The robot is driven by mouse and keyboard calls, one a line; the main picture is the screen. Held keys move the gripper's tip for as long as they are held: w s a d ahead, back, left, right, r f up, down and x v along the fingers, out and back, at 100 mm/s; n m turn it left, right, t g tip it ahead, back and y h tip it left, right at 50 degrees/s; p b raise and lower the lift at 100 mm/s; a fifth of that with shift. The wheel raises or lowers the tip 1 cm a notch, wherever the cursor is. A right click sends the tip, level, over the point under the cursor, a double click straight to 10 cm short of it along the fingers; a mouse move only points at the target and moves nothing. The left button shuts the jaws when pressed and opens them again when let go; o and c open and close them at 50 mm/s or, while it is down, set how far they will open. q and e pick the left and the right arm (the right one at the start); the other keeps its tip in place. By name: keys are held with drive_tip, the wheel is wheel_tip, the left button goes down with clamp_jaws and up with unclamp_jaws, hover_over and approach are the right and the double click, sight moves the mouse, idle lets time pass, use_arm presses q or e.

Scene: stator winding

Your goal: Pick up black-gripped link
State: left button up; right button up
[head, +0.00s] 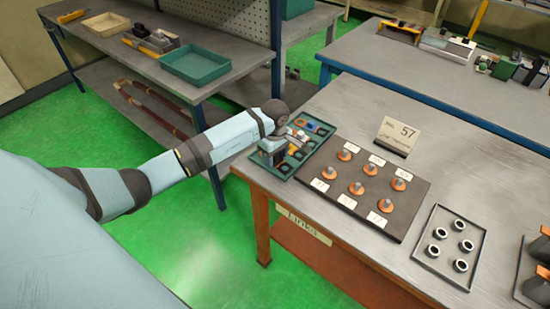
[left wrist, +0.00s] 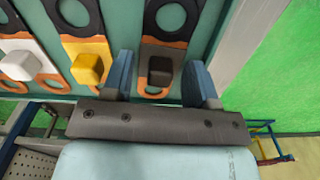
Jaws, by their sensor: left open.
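The black-gripped link (left wrist: 160,68) lies in a teal tray (left wrist: 213,22) in the left wrist view. It has a dark block grip, a black ring at its far end and an orange loop at its near end. My left gripper (left wrist: 160,80) is open, with one blue finger on each side of the dark grip. I cannot tell whether the fingers reach down to its height. In the head view my left gripper (head: 273,148) is over the left part of the tray (head: 284,173) and hides part of its contents. My right gripper is not in view.
A yellow-gripped link (left wrist: 88,66) and a white-gripped link (left wrist: 17,64) lie left of the black-gripped one. A dark board (head: 400,218) with several orange pieces stands right of the tray in the head view. A grey tray (head: 447,275) with black rings is farther right.

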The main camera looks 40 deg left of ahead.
use_arm(q)
drive_tip(key=c, duration=0.7)
drive_tip(key=shift+r, duration=0.1)
drive_tip(key=shift+r+b, duration=0.8)
drive_tip(key=shift+r, duration=9.15)
